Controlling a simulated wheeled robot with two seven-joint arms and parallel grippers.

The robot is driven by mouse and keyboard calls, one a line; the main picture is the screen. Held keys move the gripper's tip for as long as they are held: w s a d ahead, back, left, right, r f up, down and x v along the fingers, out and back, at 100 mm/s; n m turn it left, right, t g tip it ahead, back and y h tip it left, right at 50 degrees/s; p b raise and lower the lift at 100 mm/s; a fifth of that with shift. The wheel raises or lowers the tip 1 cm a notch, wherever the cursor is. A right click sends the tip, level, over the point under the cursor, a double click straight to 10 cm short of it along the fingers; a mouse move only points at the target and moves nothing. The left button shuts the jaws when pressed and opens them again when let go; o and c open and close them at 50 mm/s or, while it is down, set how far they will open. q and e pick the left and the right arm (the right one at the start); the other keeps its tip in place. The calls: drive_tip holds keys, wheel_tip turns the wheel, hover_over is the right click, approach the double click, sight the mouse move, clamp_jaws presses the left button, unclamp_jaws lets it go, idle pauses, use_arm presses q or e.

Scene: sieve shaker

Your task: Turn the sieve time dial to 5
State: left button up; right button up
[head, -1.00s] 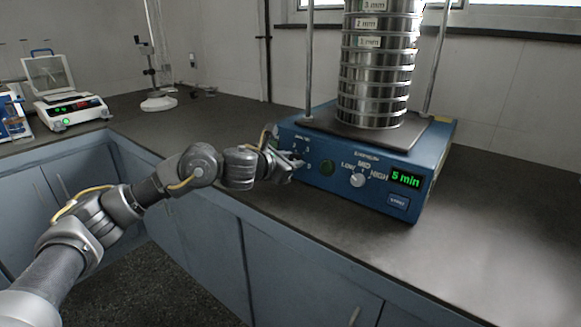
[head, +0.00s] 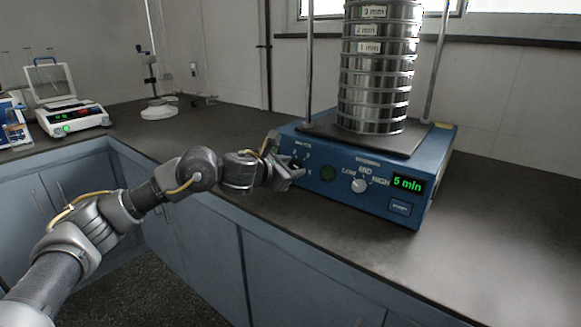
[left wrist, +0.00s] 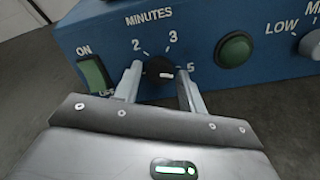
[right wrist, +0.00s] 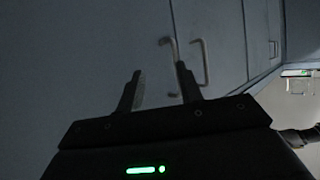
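The blue sieve shaker (head: 350,205) stands on the dark counter. Its black minutes dial (left wrist: 160,71) shows in the left wrist view, with marks 2, 3 and 5 around it. The dial's white pointer line faces right, towards the 5. The green display (head: 406,186) reads 5 min. My left gripper (left wrist: 161,84) is open, one finger on each side of the dial, with visible gaps to it. In the head view the left gripper (head: 290,176) is at the panel's left end. My right gripper (right wrist: 158,90) is open and empty, facing cabinet fronts.
A green on switch (left wrist: 94,74) is left of the dial and a round green button (left wrist: 233,49) right of it. A level knob (head: 359,185) is farther right. A sieve stack (head: 375,75) stands on the shaker. A balance (head: 72,117) is at the far left. Counter at right is clear.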

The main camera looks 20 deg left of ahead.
use_arm(q)
drive_tip(key=shift+o, duration=0.8)
drive_tip(key=shift+s+r, duration=0.15)
drive_tip(key=p+v, duration=0.1)
drive_tip(key=v, duration=0.9)
drive_tip(key=shift+s+p, duration=0.2)
drive_tip(key=shift+p, duration=0.2)
use_arm(e)
drive_tip(key=s+d+f+m+g+h, duration=0.1)
drive_tip(key=s+d+f+g+h, duration=0.1)
drive_tip(key=s+d+f+g, duration=0.1)
drive_tip(key=shift+s+d+f+g, duration=0.4)
drive_tip(key=shift+s+d+f, duration=0.05)
drive_tip(key=shift+d+f, duration=0.2)
use_arm(q)
drive_tip(key=shift+a, duration=0.1)
use_arm(e)
drive_tip(key=shift+s, duration=0.1)
